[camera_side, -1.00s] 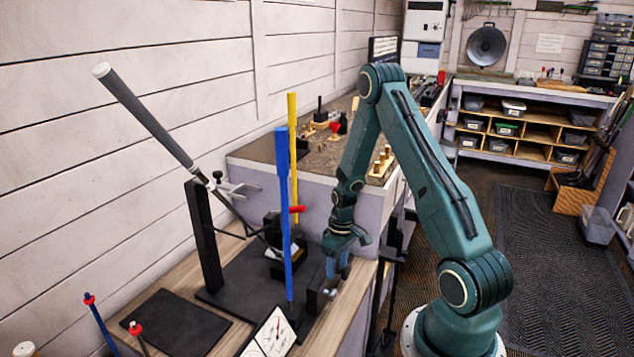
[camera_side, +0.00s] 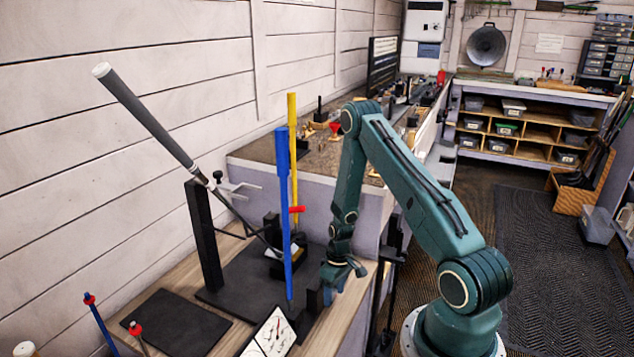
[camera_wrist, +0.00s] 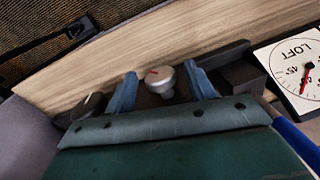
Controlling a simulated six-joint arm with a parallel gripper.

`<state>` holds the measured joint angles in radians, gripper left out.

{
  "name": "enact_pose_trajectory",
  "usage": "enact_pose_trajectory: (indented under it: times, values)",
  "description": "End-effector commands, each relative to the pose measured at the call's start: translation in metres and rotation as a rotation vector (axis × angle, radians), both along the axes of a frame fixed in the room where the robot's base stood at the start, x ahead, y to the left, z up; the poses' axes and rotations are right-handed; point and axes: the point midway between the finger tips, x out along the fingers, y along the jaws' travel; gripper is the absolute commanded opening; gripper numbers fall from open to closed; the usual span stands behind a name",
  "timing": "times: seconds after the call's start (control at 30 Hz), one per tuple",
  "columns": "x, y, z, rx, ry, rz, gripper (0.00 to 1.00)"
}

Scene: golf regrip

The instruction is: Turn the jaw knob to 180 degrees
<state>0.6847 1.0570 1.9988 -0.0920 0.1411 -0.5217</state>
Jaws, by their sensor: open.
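A pale round knob (camera_wrist: 160,79) with a red mark on its face shows in the wrist view, at the edge of the wooden bench. I take it for the jaw knob. My gripper (camera_wrist: 161,76) is open, with one blue finger on each side of the knob. Small gaps seem to show between fingers and knob; I cannot tell if either touches. In the side view my gripper (camera_side: 337,286) is low at the front of the black fixture (camera_side: 245,283), and the knob is hidden there.
A second, darker knob (camera_wrist: 89,103) lies left of my fingers in the wrist view. A white loft dial (camera_wrist: 299,72) with a red needle stands at right. A blue post (camera_side: 284,215) and the clamped golf club (camera_side: 145,115) stand left of my gripper.

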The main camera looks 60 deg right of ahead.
Motion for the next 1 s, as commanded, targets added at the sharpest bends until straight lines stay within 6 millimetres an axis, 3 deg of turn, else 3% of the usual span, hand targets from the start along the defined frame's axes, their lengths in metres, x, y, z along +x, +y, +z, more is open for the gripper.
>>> enact_pose_trajectory:
  times: [0.27,0.5,1.0]
  values:
    - [0.0001,0.0001,-0.0009,0.0,0.0,0.0,0.54]
    - [0.0001,-0.0001,-0.0007,0.0,0.0,0.0,0.11]
    - [0.0006,-0.0047,-0.0026,0.144,-0.001,-0.006,0.11]
